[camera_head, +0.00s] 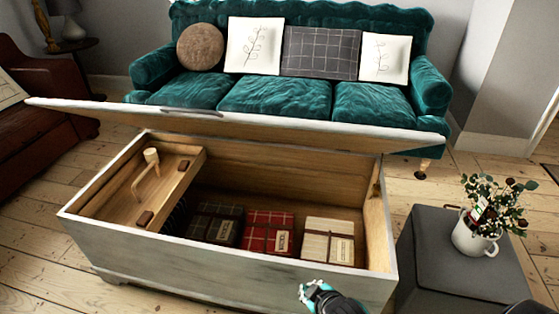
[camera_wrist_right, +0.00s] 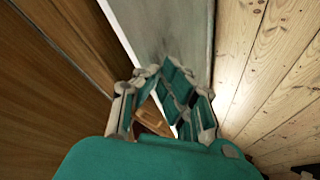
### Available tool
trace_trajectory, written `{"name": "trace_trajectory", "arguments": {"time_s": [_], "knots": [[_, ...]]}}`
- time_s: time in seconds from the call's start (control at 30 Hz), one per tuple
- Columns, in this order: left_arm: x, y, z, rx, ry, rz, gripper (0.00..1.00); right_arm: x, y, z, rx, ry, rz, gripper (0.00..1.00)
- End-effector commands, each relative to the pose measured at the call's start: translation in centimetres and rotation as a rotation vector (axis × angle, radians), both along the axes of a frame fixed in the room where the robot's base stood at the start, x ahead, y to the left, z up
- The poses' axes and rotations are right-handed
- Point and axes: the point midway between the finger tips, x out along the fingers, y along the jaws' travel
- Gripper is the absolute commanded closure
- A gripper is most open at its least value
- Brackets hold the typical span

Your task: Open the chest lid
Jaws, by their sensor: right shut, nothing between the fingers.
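The chest (camera_head: 200,264) is grey outside and bare wood inside. Its lid (camera_head: 290,130) stands raised at the back, with the wooden underside showing, so the inside is exposed. My right gripper (camera_head: 305,289) is at the chest's front wall, near the right end and below the rim. I cannot tell whether it touches the wall. In the right wrist view, my right gripper's fingers (camera_wrist_right: 168,72) come together at the tips, with nothing between them. My left gripper is out of view.
Inside the chest are folded blankets (camera_head: 268,232) and a side tray (camera_head: 120,205) with a wooden piece. A grey ottoman (camera_head: 455,260) with a potted plant (camera_head: 475,238) stands at right. A teal sofa (camera_head: 275,95) is behind. Floorboards are clear at left.

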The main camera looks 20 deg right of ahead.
Motion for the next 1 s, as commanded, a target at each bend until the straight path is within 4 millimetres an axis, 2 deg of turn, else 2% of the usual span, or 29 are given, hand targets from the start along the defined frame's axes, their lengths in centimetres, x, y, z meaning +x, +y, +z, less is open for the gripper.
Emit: {"name": "trace_trajectory", "arguments": {"time_s": [0.03,0.1,0.3,0.4,0.53,0.7,0.87,1.0], "knots": [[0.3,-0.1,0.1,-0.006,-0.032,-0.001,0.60,2.5,-1.2,1.0,-0.085,-0.116,0.051,1.00],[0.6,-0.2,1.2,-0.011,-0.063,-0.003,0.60,5.2,-2.3,3.7,-0.208,-0.252,0.120,1.00],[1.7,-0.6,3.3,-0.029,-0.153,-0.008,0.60,11.2,-4.7,11.2,-0.627,-0.618,0.298,1.00],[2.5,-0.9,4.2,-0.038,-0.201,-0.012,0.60,13.1,-5.1,15.1,-0.895,-0.806,0.381,1.00],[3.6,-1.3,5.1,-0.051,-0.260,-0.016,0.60,14.0,-4.8,19.4,-1.238,-1.024,0.459,1.00],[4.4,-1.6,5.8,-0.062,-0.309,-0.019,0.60,13.5,-3.9,22.0,-1.544,-1.210,0.502,1.00],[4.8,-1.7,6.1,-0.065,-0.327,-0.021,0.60,13.2,-3.4,22.8,-1.653,-1.277,0.509,1.00],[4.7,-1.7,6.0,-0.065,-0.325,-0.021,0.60,14.0,-2.9,23.6,-1.662,-1.285,0.508,1.00]]}}
